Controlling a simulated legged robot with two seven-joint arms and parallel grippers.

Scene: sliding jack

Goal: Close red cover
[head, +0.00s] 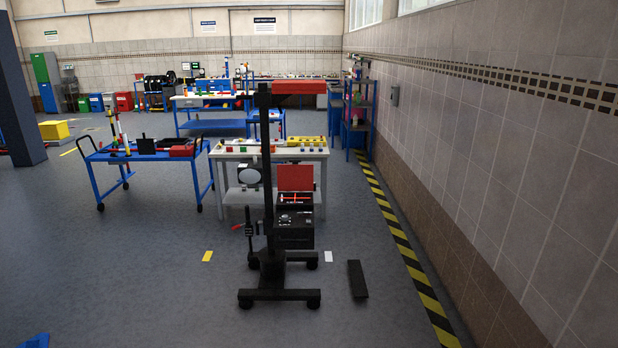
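A black wheeled stand (266,150) with a tall upright column is in the middle of the head view, some way ahead on the floor. A black box (294,232) is mounted low on its right side. A red cover (295,178) stands upright above the back of this box, so the box looks open. Small parts show inside the box, too small to make out. A separate red block (300,87) sits on the arm at the column's top. Neither of my grippers is in view.
A tiled wall (500,130) runs along the right, with a yellow-black floor stripe (405,250) beside it. A white table (231,198) and a blue cart (134,158) stand behind. A black slab (357,279) lies right of the stand. The floor in front is mostly clear.

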